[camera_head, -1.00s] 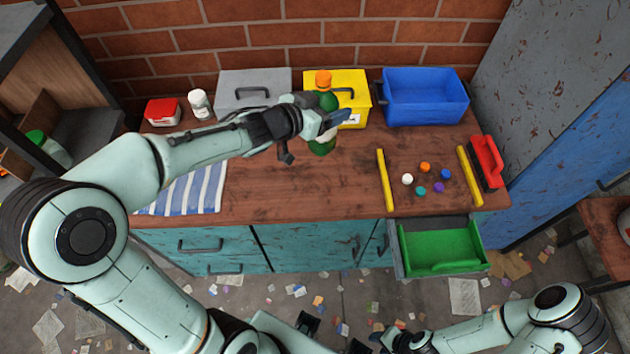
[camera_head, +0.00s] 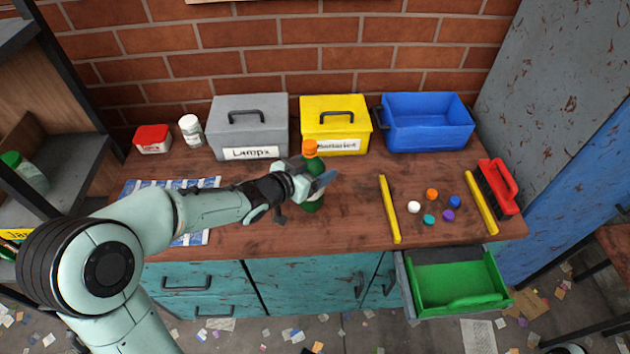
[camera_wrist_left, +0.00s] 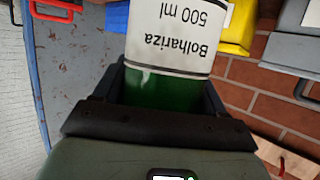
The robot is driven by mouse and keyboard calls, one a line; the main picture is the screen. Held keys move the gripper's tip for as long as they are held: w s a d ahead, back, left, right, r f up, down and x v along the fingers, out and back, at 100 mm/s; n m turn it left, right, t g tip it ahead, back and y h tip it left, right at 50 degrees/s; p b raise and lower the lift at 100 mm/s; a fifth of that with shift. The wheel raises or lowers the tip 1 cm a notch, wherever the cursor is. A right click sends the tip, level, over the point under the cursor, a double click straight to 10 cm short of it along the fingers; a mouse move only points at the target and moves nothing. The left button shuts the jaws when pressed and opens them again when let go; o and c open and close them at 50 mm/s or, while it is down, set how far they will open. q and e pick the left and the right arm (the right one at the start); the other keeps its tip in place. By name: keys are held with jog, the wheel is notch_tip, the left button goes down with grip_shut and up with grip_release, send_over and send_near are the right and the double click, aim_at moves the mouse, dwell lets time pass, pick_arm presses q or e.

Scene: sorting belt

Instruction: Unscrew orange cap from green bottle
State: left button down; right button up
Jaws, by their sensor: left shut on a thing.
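The green bottle (camera_head: 314,206) with its orange cap (camera_head: 310,148) stands roughly upright over the middle of the workbench. I cannot tell whether its base touches the wood. The cap is on the bottle's top. My left gripper (camera_head: 316,186) comes from the left and is shut around the bottle's body, below the cap. The left wrist view shows the bottle's white label (camera_wrist_left: 178,35) and green glass (camera_wrist_left: 160,90) between the fingers; the cap is out of that view. My right gripper is not in view.
Behind stand a grey box (camera_head: 248,128), a yellow box (camera_head: 336,125) and a blue bin (camera_head: 428,122). A green drawer (camera_head: 456,283) is open in front. Wood right of the bottle is clear.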

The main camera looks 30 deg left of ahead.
pick_arm(q)
jog(key=shift+f+b, duration=0.4)
jog(key=shift+f, duration=1.45)
jog(key=shift+c, duration=2.4)
grip_release()
jog(key=shift+f, duration=0.25)
jog(key=o, duration=0.4)
jog(key=shift+r, duration=0.1)
jog(key=shift+r, duration=0.1)
